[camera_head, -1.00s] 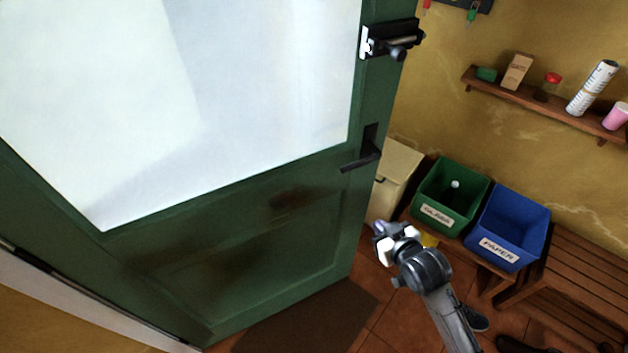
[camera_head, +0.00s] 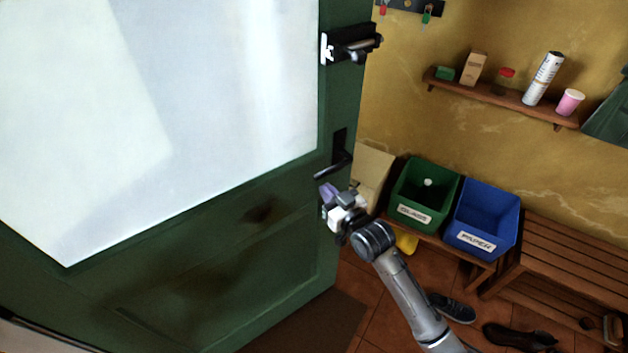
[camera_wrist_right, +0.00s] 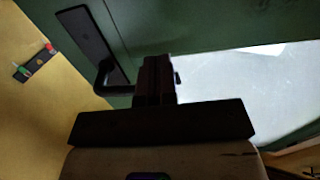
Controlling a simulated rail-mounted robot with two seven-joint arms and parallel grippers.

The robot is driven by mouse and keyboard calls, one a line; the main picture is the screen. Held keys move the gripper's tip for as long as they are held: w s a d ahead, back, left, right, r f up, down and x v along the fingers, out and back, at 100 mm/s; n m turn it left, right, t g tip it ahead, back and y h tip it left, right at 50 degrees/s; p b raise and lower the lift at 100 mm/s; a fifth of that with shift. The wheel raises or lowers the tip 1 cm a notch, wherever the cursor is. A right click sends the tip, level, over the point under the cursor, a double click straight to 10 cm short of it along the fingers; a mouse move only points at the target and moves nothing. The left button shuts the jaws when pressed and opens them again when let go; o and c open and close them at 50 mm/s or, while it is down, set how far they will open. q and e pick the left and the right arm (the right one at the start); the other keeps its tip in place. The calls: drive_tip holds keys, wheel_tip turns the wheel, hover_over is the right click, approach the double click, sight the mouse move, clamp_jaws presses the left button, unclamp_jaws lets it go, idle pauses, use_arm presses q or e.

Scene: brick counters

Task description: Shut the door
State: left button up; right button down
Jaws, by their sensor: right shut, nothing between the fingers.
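The green door (camera_head: 230,240) with a large pale pane fills the left of the head view and stands open. Its black lever handle (camera_head: 333,168) is near the free edge, with a black latch (camera_head: 350,44) above. My right gripper (camera_head: 328,192) is shut and empty, just below the handle and close to the door face; I cannot tell whether it touches. In the right wrist view the shut fingers (camera_wrist_right: 155,78) are in front of the green door (camera_wrist_right: 200,25), beside the handle (camera_wrist_right: 108,82). My left gripper is not in view.
A green glass bin (camera_head: 424,195) and a blue paper bin (camera_head: 483,218) stand right of the door beside a slatted wooden bench (camera_head: 570,265). Shoes (camera_head: 455,308) lie on the tiled floor. A wall shelf (camera_head: 500,97) holds small items.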

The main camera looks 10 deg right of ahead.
sight(309, 173)
drive_tip(key=shift+b+x, duration=0.6)
drive_tip(key=shift+x, duration=2.4)
